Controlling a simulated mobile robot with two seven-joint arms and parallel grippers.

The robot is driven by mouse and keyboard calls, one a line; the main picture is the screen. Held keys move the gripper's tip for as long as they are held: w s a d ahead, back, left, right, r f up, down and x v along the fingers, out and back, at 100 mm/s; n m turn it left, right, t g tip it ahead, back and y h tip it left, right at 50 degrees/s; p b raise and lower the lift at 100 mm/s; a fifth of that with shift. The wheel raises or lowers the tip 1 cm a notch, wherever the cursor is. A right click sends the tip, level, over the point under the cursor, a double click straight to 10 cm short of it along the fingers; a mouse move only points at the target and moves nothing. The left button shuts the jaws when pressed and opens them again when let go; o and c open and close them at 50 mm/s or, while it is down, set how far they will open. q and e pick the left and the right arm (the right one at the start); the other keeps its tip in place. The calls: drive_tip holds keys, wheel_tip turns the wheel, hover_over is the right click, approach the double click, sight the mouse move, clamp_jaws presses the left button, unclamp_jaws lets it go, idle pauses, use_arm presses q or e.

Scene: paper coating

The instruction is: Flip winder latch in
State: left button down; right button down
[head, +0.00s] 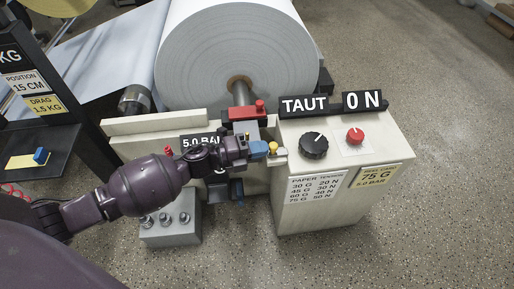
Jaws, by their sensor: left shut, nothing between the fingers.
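The winder holds a large white paper roll (232,52) on a metal shaft. A red latch-like piece (244,113) with a small red knob sits at the near end of the shaft, on top of the cream frame. I cannot tell for sure which piece is the winder latch. My left gripper (262,149) is shut and empty, in front of the frame and below the red piece. My right gripper is out of view.
A cream control box (341,205) stands to the right, with a black dial (314,146), a red knob (355,136) and signs reading "TAUT" and "0 N". A grey box (170,229) with several knobs sits below my left arm. The floor at right is clear.

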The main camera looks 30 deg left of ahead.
sight(272, 147)
use_arm(q)
drive_tip(key=shift+d, duration=0.1)
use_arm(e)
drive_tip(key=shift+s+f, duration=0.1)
use_arm(q)
drive_tip(key=x, duration=0.2)
drive_tip(key=shift+w+d+r+p, duration=0.2)
drive_tip(key=shift+d+p, duration=0.1)
drive_tip(key=shift+d, duration=0.25)
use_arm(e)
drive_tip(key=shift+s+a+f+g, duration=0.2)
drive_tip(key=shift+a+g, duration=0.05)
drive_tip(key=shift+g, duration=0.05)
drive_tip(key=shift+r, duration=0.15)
